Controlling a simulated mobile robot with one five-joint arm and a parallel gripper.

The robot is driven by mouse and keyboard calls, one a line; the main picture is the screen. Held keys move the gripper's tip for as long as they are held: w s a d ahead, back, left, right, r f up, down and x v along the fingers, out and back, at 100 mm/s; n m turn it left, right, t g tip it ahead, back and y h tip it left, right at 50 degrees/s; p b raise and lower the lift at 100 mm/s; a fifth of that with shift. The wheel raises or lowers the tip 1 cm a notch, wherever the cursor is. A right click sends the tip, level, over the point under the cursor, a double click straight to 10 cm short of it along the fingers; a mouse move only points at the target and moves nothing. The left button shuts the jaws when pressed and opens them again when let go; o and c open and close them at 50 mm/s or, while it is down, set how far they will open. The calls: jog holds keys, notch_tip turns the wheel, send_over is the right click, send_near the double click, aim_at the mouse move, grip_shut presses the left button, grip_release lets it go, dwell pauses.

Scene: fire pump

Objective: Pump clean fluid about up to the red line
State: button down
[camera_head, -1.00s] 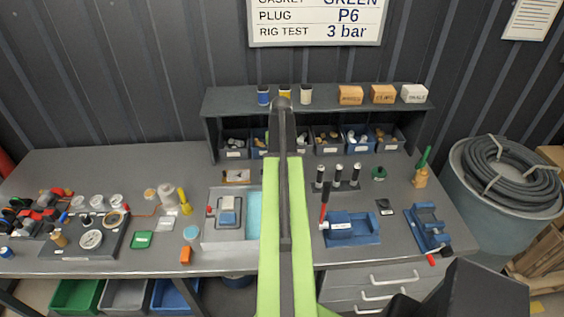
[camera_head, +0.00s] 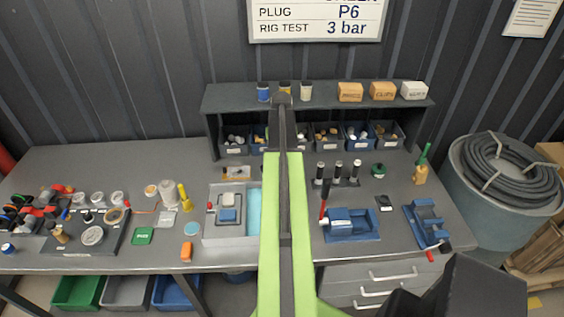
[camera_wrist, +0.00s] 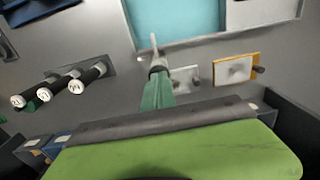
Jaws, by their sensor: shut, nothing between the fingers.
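A grey tray unit (camera_head: 212,238) on the bench holds a cyan basin (camera_head: 254,212), partly hidden behind my arm. The basin (camera_wrist: 175,18) shows at the top of the wrist view. My gripper (camera_wrist: 157,72) is shut and empty, its green fingers together low over the bench behind the basin. In the head view my arm hides it. A thin pale upright piece (camera_wrist: 154,46) stands just beyond the fingertips at the basin's edge; I cannot tell whether they touch. No red line or fluid level can be made out.
Three black cylinders with white caps (camera_wrist: 60,85) stand to one side of my gripper. A yellow-edged plate (camera_wrist: 237,70) lies on the other side. Shelf bins (camera_head: 358,143) close off the back. A blue fixture (camera_head: 352,226) and blue vise (camera_head: 427,225) stand right.

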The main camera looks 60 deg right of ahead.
jog(key=shift+f+b, duration=1)
jog(key=shift+f, duration=0.15)
jog(key=shift+r+p, duration=1.65)
jog(key=shift+f, duration=0.1)
jog(key=shift+f+b, duration=1.45)
jog(key=shift+b, duration=0.1)
jog(key=shift+r+p, duration=1.5)
jog(key=shift+f, duration=0.1)
jog(key=shift+f+b, duration=1.35)
jog(key=shift+b, duration=0.15)
jog(key=shift+r, duration=0.1)
